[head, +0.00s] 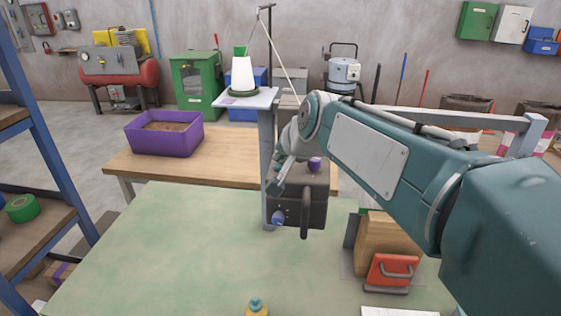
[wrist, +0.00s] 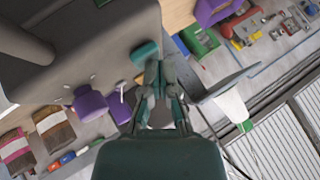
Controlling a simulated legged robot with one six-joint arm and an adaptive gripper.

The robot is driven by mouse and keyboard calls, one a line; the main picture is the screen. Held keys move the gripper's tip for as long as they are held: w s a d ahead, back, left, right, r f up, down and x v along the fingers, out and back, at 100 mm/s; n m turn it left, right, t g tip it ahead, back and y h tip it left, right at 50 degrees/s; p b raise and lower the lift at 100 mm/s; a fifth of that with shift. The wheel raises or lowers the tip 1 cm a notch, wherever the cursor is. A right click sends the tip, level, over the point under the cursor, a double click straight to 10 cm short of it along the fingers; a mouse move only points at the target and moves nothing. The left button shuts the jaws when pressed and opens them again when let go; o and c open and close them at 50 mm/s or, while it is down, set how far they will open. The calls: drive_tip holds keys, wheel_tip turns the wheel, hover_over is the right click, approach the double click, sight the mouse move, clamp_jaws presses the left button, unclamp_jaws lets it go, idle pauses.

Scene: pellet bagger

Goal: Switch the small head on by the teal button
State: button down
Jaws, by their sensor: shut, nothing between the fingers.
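The small head is a dark grey machine box (head: 312,205) on a post at the table's far edge; its grey body fills the upper left of the wrist view (wrist: 85,45). The teal button (wrist: 145,52) sticks out from its edge in the wrist view, right by my fingertips; I cannot tell whether they touch. In the head view I cannot make out the teal button, and my gripper covers part of the box. My gripper (head: 274,187) is shut and empty, at the left side of the box; it also shows in the wrist view (wrist: 158,68).
A white cone with a green top (head: 242,75) stands on a small shelf. A purple tub (head: 165,133) is at left. The green tabletop (head: 170,240) is mostly clear.

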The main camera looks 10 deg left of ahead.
sight(281, 165)
drive_tip(key=shift+r, duration=0.9)
drive_tip(key=shift+r, duration=0.1)
wheel_tip(281, 165, up, 6)
drive_tip(key=shift+f, duration=0.1)
idle(0.4)
drive_tip(key=s+d+f+n+g+h, duration=0.1)
drive_tip(key=s+d+f+h, duration=0.1)
drive_tip(key=s+d+f, duration=0.7)
drive_tip(key=s+d+f+n+g+h, duration=0.1)
drive_tip(key=s+d+f+h, duration=0.2)
drive_tip(key=s+d+f, duration=0.7)
drive_tip(key=s+d, duration=0.2)
drive_tip(key=s, duration=0.3)
drive_tip(key=shift+s, duration=0.35)
